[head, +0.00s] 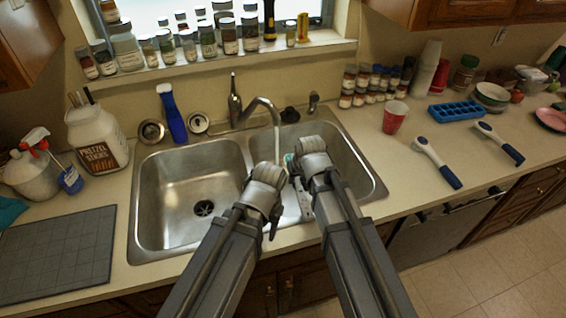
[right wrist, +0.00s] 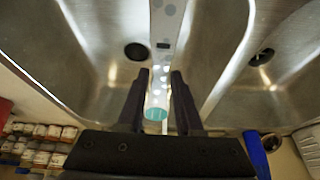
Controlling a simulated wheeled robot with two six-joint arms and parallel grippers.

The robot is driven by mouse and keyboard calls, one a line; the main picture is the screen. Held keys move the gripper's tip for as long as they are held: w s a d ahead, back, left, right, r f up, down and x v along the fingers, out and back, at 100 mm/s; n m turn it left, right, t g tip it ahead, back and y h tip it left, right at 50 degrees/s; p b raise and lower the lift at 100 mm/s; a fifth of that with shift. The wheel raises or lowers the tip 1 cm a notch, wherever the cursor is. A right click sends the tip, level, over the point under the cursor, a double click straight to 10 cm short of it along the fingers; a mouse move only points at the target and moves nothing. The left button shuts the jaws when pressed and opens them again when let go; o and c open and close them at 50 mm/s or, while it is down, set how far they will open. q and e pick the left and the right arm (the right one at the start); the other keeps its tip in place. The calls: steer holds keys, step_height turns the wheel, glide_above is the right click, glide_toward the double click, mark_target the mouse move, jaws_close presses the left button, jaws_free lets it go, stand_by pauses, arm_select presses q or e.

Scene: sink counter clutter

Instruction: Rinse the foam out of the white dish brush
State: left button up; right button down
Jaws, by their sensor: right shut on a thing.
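The white dish brush (head: 304,203) is in my right gripper (head: 296,180), over the sink divider. In the right wrist view the fingers (right wrist: 160,80) are on either side of its white handle (right wrist: 167,35), which carries pale foam-like spots. A teal end (right wrist: 156,113) points toward the faucet side and shows small in the head view beside my wrist. Water runs from the faucet (head: 262,103) in a thin stream (head: 277,138), just left of the teal end; I cannot tell if they touch. My left gripper (head: 272,218) is beside the brush; its jaw opening is unclear.
The left basin (head: 180,190) is empty; the right basin (head: 345,165) is partly hidden by my arm. A blue brush (head: 173,118) stands behind the sink. Two blue-and-white brushes (head: 436,160) (head: 499,142), a red cup (head: 395,117) and a blue tray (head: 456,111) are at right.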

mark_target(304, 206)
arm_select(q)
steer(key=shift+r+p, duration=1.95)
steer(key=shift+r, duration=0.1)
arm_select(e)
steer(key=s+d+r, duration=0.2)
steer(key=s+r, duration=0.2)
steer(key=shift+s+d, duration=0.15)
steer(key=shift+d, duration=0.1)
arm_select(q)
steer(key=shift+f+b, duration=0.35)
steer(key=shift+r, duration=0.1)
arm_select(e)
steer(key=shift+f, duration=0.25)
